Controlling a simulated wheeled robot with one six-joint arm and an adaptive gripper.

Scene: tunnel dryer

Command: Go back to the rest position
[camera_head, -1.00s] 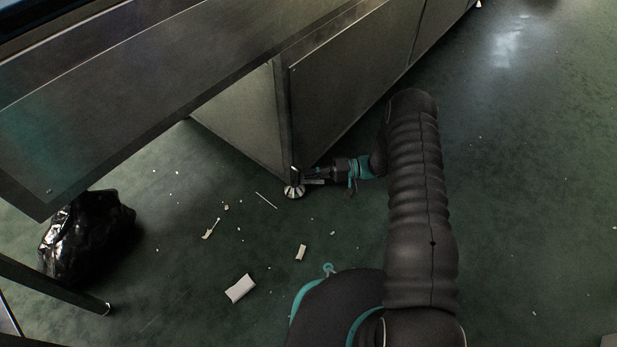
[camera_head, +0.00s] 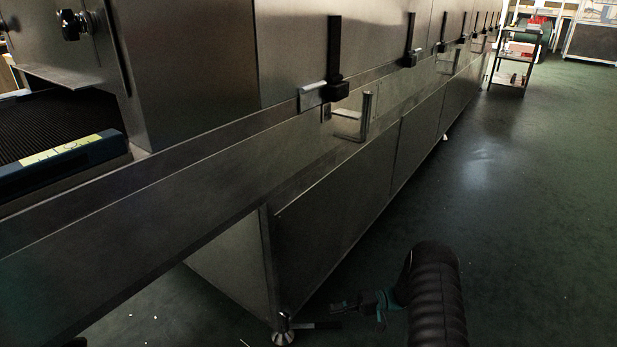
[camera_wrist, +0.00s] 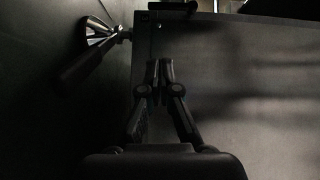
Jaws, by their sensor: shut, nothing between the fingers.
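The dryer's metal foot (camera_head: 283,338) stands on the floor at the lower edge of the head view, under the cabinet corner. A short dark bar (camera_head: 317,325) sticks out to the right from beside it. In the wrist view the foot (camera_wrist: 97,30) is at upper left, and the dark bar (camera_wrist: 88,65) slants beside it. My gripper (camera_head: 334,306) is a little above and right of the foot, close to the lower cabinet panel. In the wrist view my gripper (camera_wrist: 160,68) has its fingertips together and empty, apart from the bar.
The long steel dryer (camera_head: 340,220) fills the left and middle, with a protruding handle (camera_head: 367,116) and several black latches. A conveyor belt (camera_head: 50,125) shows at left. A cart (camera_head: 512,70) stands far back. The green floor (camera_head: 540,200) to the right is open.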

